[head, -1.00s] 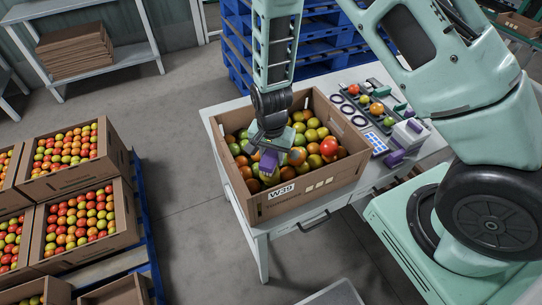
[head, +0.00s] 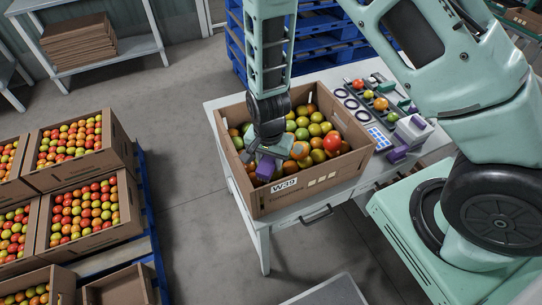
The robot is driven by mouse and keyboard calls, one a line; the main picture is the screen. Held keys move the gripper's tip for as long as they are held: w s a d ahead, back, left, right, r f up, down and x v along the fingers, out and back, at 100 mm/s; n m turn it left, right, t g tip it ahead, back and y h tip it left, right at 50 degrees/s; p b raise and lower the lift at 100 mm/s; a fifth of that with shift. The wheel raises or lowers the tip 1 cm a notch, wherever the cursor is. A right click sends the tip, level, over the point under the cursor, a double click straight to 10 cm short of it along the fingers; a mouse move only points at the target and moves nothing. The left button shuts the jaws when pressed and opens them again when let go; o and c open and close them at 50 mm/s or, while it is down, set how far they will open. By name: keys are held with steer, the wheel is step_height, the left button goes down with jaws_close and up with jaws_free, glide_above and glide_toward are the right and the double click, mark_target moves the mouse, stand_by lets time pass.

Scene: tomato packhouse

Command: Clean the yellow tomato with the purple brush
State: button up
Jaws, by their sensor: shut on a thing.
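My gripper (head: 262,157) points down into the open cardboard box marked W39 (head: 318,182), near its front left side. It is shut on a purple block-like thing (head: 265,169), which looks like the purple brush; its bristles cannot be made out. The brush is low over the tomatoes in the box, and I cannot tell whether it touches one. The box holds many green, yellow, orange and red tomatoes. A yellow-orange tomato (head: 380,103) lies on the dark tray at the right of the table. I cannot tell which tomato is the yellow one meant; some are hidden by the gripper.
The dark tray (head: 384,114) also holds a red tomato (head: 358,84). Dark rings (head: 346,103), a blue-and-white grid card (head: 379,138) and a purple item (head: 398,154) lie near it. Full tomato crates (head: 112,200) stand on a pallet at left. Open floor lies between pallet and table.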

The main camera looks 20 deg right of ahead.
steer(key=shift+d, duration=0.1)
stand_by(0.3)
steer(key=shift+w+d, duration=1.45)
steer(key=shift+w, duration=0.1)
steer(key=shift+s, duration=0.1)
steer(key=shift+s+a, duration=1.5)
steer(key=shift+a, duration=0.05)
steer(key=shift+w+d, duration=1.55)
steer(key=shift+w, duration=0.05)
steer(key=shift+r+p, duration=0.1)
steer(key=shift+p, duration=0.2)
